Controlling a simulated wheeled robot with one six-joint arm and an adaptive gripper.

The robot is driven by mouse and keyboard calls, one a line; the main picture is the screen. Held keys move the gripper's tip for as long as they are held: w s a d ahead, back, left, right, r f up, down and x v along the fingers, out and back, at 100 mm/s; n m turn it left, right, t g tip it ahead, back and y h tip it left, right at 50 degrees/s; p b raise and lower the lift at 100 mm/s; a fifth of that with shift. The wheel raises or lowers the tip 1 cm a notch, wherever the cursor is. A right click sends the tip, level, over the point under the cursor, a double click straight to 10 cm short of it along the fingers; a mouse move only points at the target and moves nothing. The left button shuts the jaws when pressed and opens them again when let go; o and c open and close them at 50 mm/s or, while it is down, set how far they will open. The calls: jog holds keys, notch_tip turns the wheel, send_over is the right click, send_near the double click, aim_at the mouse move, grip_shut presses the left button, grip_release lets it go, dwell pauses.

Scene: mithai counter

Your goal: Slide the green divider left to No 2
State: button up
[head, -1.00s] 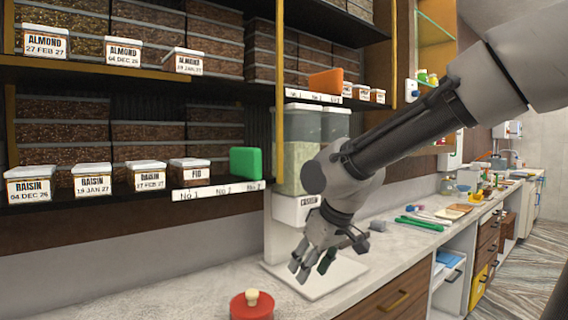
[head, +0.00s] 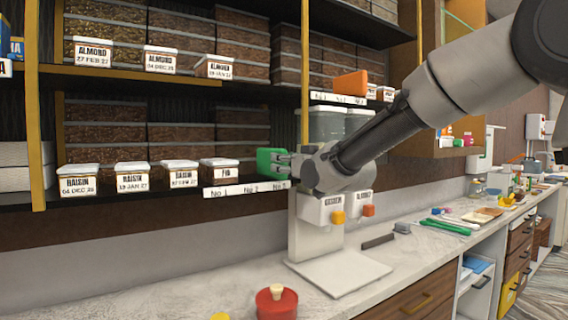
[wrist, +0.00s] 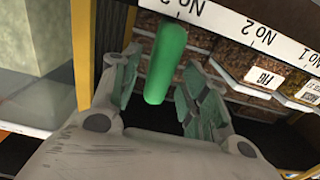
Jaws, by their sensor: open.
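The green divider (head: 268,161) stands upright on the lower shelf, above the No 3 end of the white label strip (head: 230,190). No 2 is to its left and No 1 further left. My gripper (head: 290,163) is open at the divider's right side in the head view. In the wrist view the divider (wrist: 166,62) shows between the two spread fingers of my gripper (wrist: 160,70), with a gap on both sides. The strip (wrist: 225,18) also shows there, upside down.
A fig box (head: 219,172) stands left of the divider, with several raisin boxes beyond it. A wooden post (head: 305,70) rises just right of the divider. An orange divider (head: 351,83) is on the shelf above. A white dispenser (head: 318,235) stands on the counter below.

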jog(key=shift+x, duration=0.9)
grip_shut()
